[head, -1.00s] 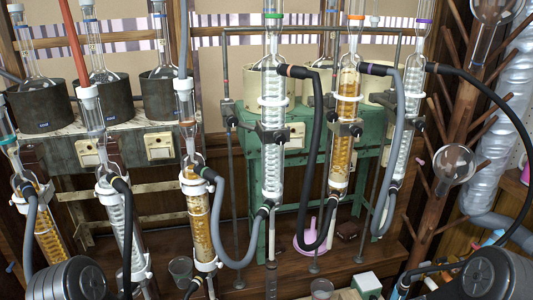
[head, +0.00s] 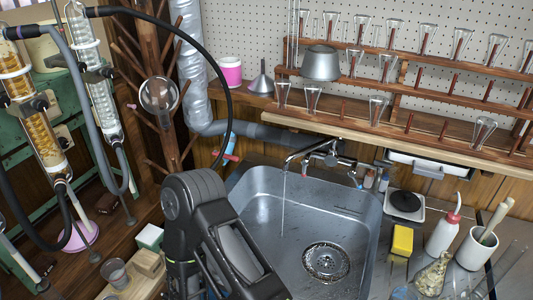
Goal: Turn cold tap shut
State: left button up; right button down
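The steel mixer tap (head: 322,150) is on the wall behind the sink, in the upper middle of the head view. Its spout points left, and a thin stream of water (head: 283,205) falls from it into the steel sink (head: 345,225). Small fittings with a touch of blue show at the tap's right end; I cannot tell for sure which is the cold handle. A black arm link of mine covers the sink's left front. No gripper fingers show in the head view, so neither gripper can be seen against the tap.
Right of the sink are a yellow sponge (head: 402,240), a wash bottle (head: 443,232) and a white mortar (head: 477,248). A wooden glassware rack (head: 440,135) hangs above. A black hose (head: 228,75) arches left of the tap. Space directly in front of the tap, over the basin, is clear.

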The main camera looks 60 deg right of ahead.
aim_at(352, 172)
jog(key=z, duration=2.55)
